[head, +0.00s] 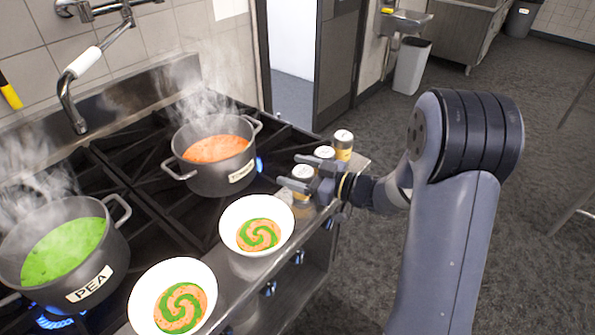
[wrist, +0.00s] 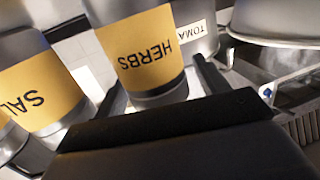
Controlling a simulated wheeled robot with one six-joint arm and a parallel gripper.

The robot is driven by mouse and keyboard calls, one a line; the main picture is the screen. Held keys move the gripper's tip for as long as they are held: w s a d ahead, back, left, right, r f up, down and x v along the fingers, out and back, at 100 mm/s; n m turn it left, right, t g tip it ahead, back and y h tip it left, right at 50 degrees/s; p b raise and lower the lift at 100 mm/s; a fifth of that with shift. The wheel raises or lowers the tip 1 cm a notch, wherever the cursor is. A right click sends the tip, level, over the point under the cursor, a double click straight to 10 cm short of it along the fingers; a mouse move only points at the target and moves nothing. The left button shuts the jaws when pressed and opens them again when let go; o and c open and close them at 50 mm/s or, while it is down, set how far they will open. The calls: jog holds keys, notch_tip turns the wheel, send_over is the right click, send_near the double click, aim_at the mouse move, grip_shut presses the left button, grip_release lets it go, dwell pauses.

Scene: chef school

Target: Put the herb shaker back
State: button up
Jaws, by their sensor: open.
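The herb shaker, a metal can with a yellow HERBS label, stands upright on the stove's front ledge in the head view (head: 303,172). It fills the middle of the wrist view (wrist: 150,58), where the picture is upside down. My gripper (head: 295,172) is open, with one finger on each side of the herb shaker. Its fingers also show in the wrist view (wrist: 160,90). I cannot tell whether they touch the can. The salt shaker (wrist: 42,90) stands beside it, outside the fingers; in the head view it is the middle can (head: 324,153).
A third can (head: 343,142) stands at the ledge's far end. A steaming tomato pot (head: 216,168) is close to my fingertips, with a blue flame beside it. Two soup bowls (head: 257,224) (head: 173,297) sit along the front. A pea pot (head: 65,255) steams at left.

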jog(key=b+v, duration=0.1)
jog(key=v, duration=1.1)
